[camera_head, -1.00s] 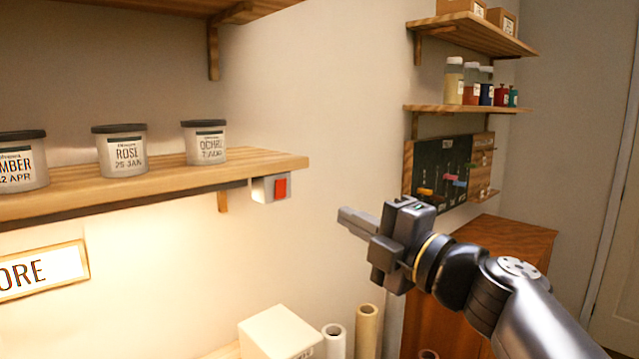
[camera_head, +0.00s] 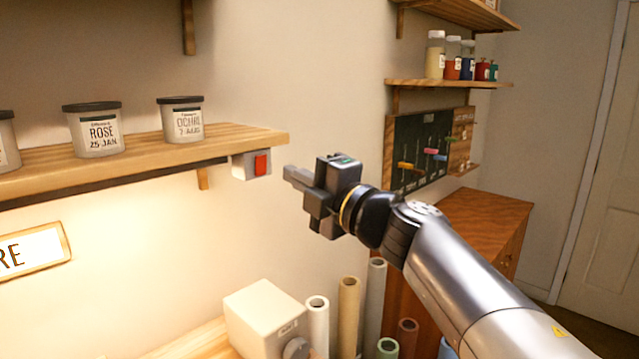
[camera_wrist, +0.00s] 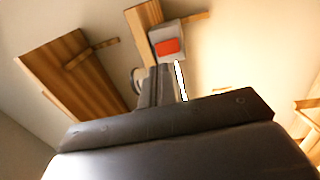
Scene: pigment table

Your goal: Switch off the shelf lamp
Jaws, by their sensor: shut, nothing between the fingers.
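The lamp's switch box (camera_head: 240,168) is a small white block under the right end of the lower wooden shelf, with a red switch (camera_head: 261,165) on it. The wall below the shelf is brightly lit, so the lamp is glowing. My gripper (camera_head: 288,173) is shut and empty, a little to the right of the red switch, its fingers pointing toward it. A small gap shows between them. In the wrist view the red switch (camera_wrist: 167,47) lies just beyond the fingertips (camera_wrist: 158,72).
Lidded jars (camera_head: 94,130) stand on the lower shelf (camera_head: 150,150). A white box (camera_head: 262,315) and several paper rolls (camera_head: 348,310) stand below. The air around my gripper is free.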

